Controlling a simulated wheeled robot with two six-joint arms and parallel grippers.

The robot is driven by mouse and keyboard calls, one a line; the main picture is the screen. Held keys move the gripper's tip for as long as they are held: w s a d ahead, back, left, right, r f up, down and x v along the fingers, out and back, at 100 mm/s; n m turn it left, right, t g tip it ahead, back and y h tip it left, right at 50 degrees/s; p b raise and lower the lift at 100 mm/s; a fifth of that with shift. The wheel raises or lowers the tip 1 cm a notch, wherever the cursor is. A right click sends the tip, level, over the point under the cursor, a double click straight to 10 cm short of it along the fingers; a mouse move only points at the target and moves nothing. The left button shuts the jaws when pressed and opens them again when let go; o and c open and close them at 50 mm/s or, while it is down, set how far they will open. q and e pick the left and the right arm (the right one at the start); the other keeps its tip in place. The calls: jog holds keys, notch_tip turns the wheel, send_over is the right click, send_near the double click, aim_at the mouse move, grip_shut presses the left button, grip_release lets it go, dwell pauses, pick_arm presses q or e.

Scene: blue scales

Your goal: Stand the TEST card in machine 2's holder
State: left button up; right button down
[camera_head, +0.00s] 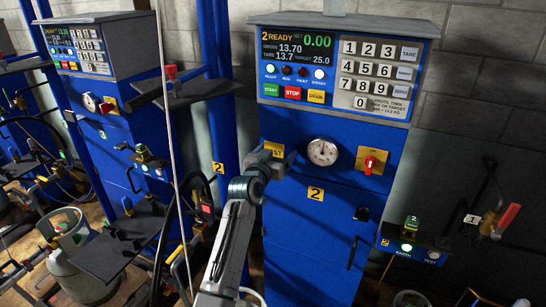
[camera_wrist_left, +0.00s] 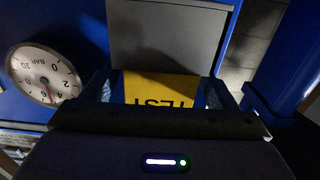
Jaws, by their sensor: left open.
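The yellow TEST card (camera_head: 275,149) is at the blue front of machine 2 (camera_head: 318,240), left of its round gauge. In the left wrist view the card (camera_wrist_left: 158,88) appears upside down, as does the gauge, with a grey panel (camera_wrist_left: 165,35) beyond it. My left gripper (camera_head: 270,165) is at the card. Its open fingers lie on either side of the card. The gripper body hides part of the card, so I cannot tell how it is seated. No holder can be clearly made out. My right gripper is not in view.
The gauge (camera_head: 323,152) and a red-handled switch (camera_head: 371,162) are right of the card. Machine 2's keypad panel (camera_head: 375,75) is above. A blue post (camera_head: 222,110) and a hanging cable (camera_head: 168,130) are at left. A small shelf with green-lit box (camera_head: 409,232) is at right.

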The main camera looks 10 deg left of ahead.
pick_arm(q)
jog(key=s+a+b, duration=0.2)
jog(key=s+b, duration=0.1)
jog(key=s, duration=0.7)
jog(key=shift+s, duration=0.25)
jog(key=shift+f, duration=0.1)
